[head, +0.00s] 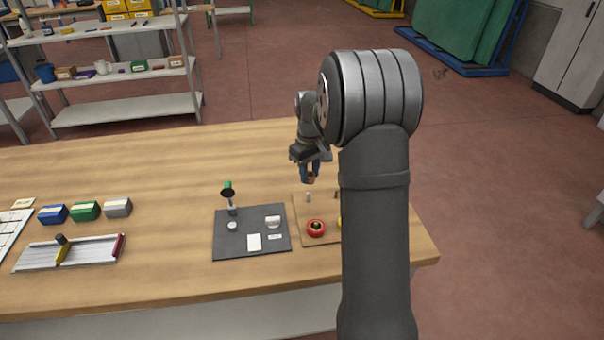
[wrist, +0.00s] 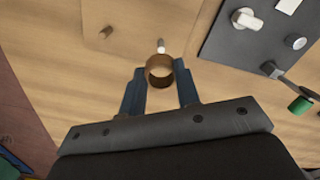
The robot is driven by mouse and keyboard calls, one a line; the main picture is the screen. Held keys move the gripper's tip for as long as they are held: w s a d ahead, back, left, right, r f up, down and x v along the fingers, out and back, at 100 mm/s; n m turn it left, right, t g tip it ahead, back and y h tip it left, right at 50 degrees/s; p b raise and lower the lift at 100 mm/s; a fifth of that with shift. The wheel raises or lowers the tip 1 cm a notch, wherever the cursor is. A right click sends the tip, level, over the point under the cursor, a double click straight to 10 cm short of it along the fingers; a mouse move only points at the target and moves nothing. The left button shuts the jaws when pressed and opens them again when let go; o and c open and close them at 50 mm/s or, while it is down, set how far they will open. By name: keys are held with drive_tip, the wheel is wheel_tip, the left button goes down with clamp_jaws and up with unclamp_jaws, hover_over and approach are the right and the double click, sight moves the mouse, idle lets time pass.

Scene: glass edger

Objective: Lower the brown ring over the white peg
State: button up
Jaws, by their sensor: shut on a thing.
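My gripper (head: 310,172) is shut on the brown ring (head: 309,181), held between its two blue fingers above the back of the wooden board (head: 299,215). The ring also shows between the fingertips in the wrist view (wrist: 159,82). The white peg (head: 308,197) stands upright on the board, just below the ring in the head view. In the wrist view the white peg (wrist: 161,46) shows just beyond the ring's far rim. Only wood shows through the ring's opening, so the ring is not around the peg. The ring's exact height is hard to tell.
A brown peg (head: 337,195) stands to the right of the white peg. A red ring (head: 316,229) lies at the board's front, and a yellow ring (head: 340,223) is mostly hidden by my arm.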

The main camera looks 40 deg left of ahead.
drive_tip(key=shift+f, duration=3.95)
drive_tip(key=o, duration=1)
wheel_tip(320, 180, up, 18)
drive_tip(key=shift+f, duration=0.25)
